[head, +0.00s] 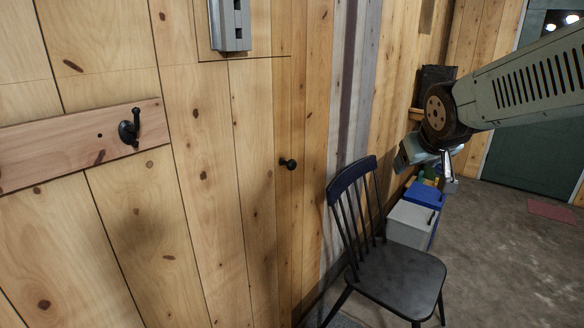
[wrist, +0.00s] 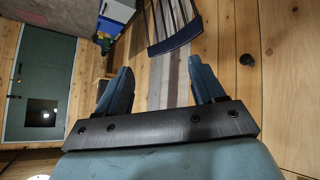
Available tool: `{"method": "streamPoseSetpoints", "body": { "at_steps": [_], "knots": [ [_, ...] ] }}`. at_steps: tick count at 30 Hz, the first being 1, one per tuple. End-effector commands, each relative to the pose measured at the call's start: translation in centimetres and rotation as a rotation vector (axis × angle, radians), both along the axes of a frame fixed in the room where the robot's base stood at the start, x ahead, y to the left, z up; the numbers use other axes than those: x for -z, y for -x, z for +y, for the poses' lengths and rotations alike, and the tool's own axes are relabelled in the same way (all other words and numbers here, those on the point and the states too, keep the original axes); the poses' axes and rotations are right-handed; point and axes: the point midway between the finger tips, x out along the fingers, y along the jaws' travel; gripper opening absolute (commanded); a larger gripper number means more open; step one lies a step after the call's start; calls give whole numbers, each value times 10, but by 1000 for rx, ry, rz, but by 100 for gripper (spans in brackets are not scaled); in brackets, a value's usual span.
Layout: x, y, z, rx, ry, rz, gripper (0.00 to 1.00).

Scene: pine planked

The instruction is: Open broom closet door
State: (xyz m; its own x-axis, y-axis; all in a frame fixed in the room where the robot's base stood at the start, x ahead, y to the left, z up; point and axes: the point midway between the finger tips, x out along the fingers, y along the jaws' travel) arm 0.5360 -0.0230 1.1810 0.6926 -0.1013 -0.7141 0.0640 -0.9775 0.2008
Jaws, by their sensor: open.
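The broom closet door (head: 236,170) appears to be the pine-plank panel in the head view, flush with the planked wall and looking shut. A small round black knob (head: 288,164) sticks out near its right edge. In the wrist view what looks like the same knob (wrist: 246,60) is at the upper right, outside the fingers. My gripper (head: 446,172) is well to the right of the knob in the head view, above and behind the chair. In the wrist view my gripper (wrist: 160,64) has its two blue fingers spread, with nothing between them.
A black spindle-back chair (head: 398,272) stands close to the wall, right of the knob. Blue and grey bins (head: 411,224) are behind it. A board with a black hook (head: 75,143) is on the left wall. A grey metal fitting (head: 231,25) hangs above. Floor at right is open.

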Motion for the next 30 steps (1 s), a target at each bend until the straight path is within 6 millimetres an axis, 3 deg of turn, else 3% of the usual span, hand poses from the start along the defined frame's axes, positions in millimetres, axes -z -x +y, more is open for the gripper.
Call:
{"method": "streamPoseSetpoints", "body": {
  "at_steps": [1,6,15,24,30],
  "knots": [
    [4,-21,0,-24,21,-27,68],
    [11,-85,6,-132,78,-148,68],
    [42,-175,42,-381,93,-344,68],
    [91,-226,94,-655,-23,-522,68],
    [126,-234,127,-823,-170,-630,68]
  ]
}}
